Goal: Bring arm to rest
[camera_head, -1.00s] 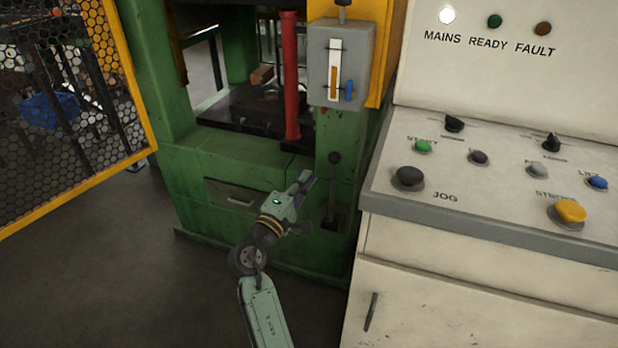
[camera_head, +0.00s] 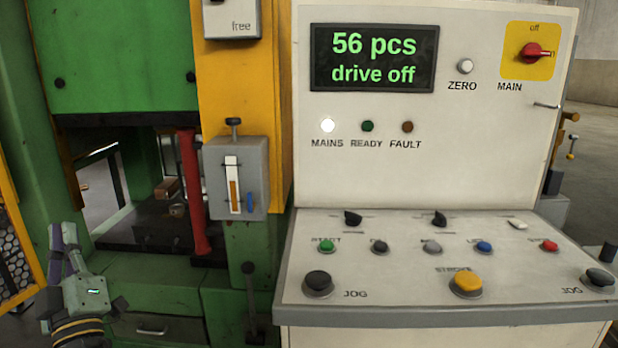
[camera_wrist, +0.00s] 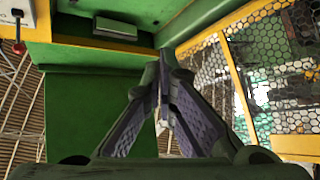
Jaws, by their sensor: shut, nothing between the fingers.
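My gripper (camera_head: 64,243) is at the lower left of the head view, raised in front of the green press frame. Its fingers point up and are shut with nothing between them. In the wrist view the fingers (camera_wrist: 165,75) meet at their tips, with green machine panels beyond. Only the gripper and wrist show in the head view; the rest of my arm is out of the picture. The gripper looks apart from the press, though its exact gap to it cannot be told.
The control console (camera_head: 375,255) fills the right, its display (camera_head: 373,58) reading "56 pcs drive off". A red post (camera_head: 192,190), grey lever box (camera_head: 236,178) and black lever (camera_head: 249,300) are at the press. A yellow-framed mesh guard (camera_head: 15,255) stands at the left edge, near my gripper.

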